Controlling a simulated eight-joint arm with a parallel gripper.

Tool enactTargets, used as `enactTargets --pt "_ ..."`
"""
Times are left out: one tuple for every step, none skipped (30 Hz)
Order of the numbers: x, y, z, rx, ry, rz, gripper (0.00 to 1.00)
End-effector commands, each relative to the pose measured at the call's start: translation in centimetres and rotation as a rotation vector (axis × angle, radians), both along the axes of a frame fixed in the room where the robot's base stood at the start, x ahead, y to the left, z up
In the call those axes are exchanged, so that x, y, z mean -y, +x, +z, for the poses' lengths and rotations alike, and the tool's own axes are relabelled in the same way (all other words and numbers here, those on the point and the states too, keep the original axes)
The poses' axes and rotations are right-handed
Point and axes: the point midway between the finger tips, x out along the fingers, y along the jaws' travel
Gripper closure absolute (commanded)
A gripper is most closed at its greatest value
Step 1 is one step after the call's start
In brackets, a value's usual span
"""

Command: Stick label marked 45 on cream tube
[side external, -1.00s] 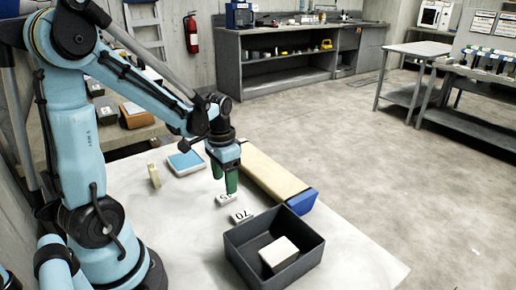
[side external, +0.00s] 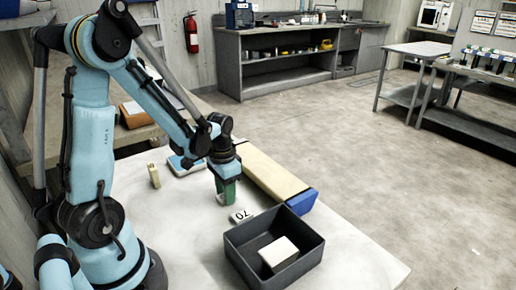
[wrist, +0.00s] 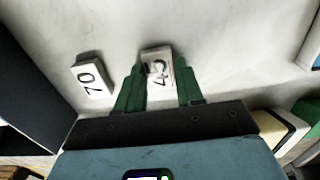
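The label marked 45 (wrist: 157,68) is a small white block with dark digits, lying on the pale table. In the side view it is mostly hidden behind my gripper (side external: 226,198). My gripper is lowered over it, with a green finger on each side of the label in the wrist view (wrist: 159,80). The fingers look apart, and I see no clear sign of them pressing on the label. The cream tube (side external: 268,172) is long, with a blue end cap (side external: 303,201). It lies on the table just right of my gripper.
A label marked 70 (side external: 241,216) lies close by, also in the wrist view (wrist: 92,76). A dark open bin (side external: 249,254) holding a white block (side external: 279,250) stands in front. A cream block (side external: 154,176) and a blue-topped pad (side external: 186,165) are behind left.

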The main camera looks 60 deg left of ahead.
Motion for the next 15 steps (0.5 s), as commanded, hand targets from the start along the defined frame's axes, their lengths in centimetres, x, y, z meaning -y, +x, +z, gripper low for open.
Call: enactTargets --pt "0.0 0.0 0.0 0.000 0.000 0.000 0.71" --pt "0.0 0.0 0.0 0.000 0.000 0.000 0.76" --pt "0.0 0.0 0.0 0.000 0.000 0.000 0.82" --pt "0.0 0.0 0.0 0.000 0.000 0.000 0.87" --pt "0.0 0.0 0.0 0.000 0.000 0.000 0.91" --pt "0.0 0.0 0.0 0.000 0.000 0.000 0.92" --pt "0.0 0.0 0.0 0.000 0.000 0.000 0.92" --pt "0.0 0.0 0.0 0.000 0.000 0.000 0.92" --pt "0.0 0.0 0.0 0.000 0.000 0.000 0.92" --pt "0.0 0.0 0.1 0.000 0.000 0.000 0.92" --pt "0.0 0.0 0.2 0.000 0.000 0.000 0.92" --pt "0.0 0.0 0.4 0.000 0.000 0.000 0.92" --pt "0.0 0.0 0.6 0.000 0.000 0.000 0.92" --pt "0.0 0.0 0.8 0.000 0.000 0.000 0.92" --pt "0.0 0.0 1.1 0.000 0.000 0.000 0.92"
